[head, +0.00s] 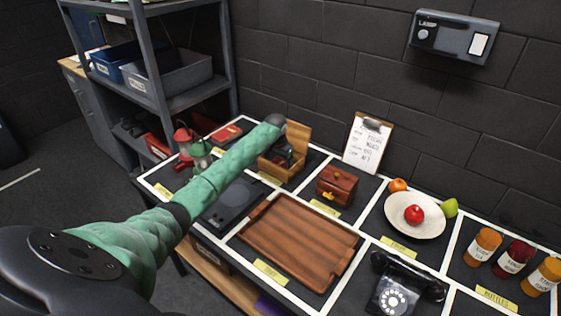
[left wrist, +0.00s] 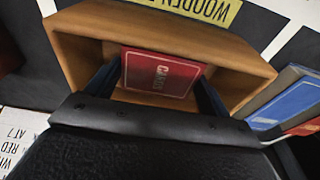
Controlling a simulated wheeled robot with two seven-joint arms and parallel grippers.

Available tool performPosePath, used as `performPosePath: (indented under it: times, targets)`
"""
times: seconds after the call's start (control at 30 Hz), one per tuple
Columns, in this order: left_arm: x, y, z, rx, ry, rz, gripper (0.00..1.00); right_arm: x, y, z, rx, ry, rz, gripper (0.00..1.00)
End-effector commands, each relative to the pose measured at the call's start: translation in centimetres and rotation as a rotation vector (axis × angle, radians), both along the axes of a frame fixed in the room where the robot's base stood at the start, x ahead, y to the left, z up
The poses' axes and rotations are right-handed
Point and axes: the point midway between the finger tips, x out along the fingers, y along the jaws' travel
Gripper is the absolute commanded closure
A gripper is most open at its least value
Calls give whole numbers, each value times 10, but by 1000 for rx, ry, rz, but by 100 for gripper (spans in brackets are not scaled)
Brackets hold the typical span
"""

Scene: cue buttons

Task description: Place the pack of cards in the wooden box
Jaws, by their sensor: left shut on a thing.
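The wooden box (head: 272,170) stands open on the table near the wall, with its raised back part behind my left gripper (head: 284,156). My left gripper (left wrist: 157,84) is shut on the pack, with one dark finger at each side. The pack is at the box's opening, within its walls in that view. I cannot tell whether it touches the bottom. In the head view the pack is hidden by the gripper. My right gripper is not in view.
A small brown chest (head: 337,186) stands right of the box, and a wooden tray (head: 300,243) lies in front. A red lantern (head: 184,143) and a red flat thing (head: 226,133) are to the left. A clipboard (head: 367,143) leans on the wall.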

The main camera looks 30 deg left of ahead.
Motion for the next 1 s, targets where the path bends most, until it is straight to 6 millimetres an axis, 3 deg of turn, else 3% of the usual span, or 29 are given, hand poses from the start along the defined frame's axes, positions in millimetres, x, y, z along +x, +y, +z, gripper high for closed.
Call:
performPosePath:
  times: [0.17, 0.2, 0.27, 0.67, 1.0]
  targets:
    - [0, 0, -2, 0, 0, 0, 43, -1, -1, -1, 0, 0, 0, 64]
    - [0, 0, -2, 0, 0, 0, 13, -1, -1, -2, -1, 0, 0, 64]
    - [0, 0, -2, 0, 0, 0, 1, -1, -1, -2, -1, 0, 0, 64]
    - [0, 0, 7, 0, -3, 0, 0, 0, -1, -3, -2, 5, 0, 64]
    - [-9, 1, 65, 0, -3, -1, 0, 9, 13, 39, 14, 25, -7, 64]
